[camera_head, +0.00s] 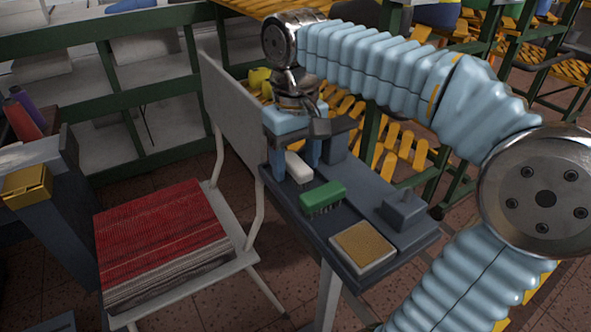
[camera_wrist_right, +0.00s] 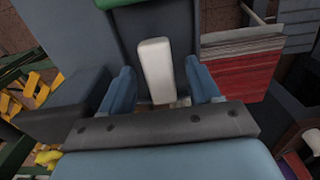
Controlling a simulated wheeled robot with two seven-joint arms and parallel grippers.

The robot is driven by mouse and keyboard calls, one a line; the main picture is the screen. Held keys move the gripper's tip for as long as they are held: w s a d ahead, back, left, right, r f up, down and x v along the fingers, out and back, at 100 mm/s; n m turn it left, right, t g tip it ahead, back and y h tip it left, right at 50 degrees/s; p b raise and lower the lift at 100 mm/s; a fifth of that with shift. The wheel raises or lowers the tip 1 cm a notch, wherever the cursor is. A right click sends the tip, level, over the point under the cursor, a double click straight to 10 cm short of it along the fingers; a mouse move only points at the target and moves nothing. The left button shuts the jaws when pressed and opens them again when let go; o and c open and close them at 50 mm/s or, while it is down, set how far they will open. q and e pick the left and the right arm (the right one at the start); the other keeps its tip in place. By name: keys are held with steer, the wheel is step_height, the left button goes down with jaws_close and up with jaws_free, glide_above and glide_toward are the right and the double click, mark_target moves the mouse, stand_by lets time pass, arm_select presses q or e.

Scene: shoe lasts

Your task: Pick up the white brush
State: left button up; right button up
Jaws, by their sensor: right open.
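The white brush (camera_head: 298,168) lies on a small dark grey stand (camera_head: 323,240), behind a green brush. In the right wrist view the white brush (camera_wrist_right: 157,70) lies between the two blue fingers. My right gripper (camera_head: 297,165) is over the far end of the stand, pointing down. Its fingers are open and apart, one on each side of the white brush; in the right wrist view the gripper (camera_wrist_right: 161,85) shows gaps on both sides of it. The far part of the brush is hidden by the gripper in the head view. My left gripper is not in view.
A green brush (camera_head: 322,198) and a tan-topped block (camera_head: 364,246) lie in line on the stand. A dark block with a knob (camera_head: 403,209) stands to their right. A chair with a red striped seat (camera_head: 160,228) is at the left. Green racks stand behind.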

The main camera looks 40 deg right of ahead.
jaws_close()
stand_by(0.3)
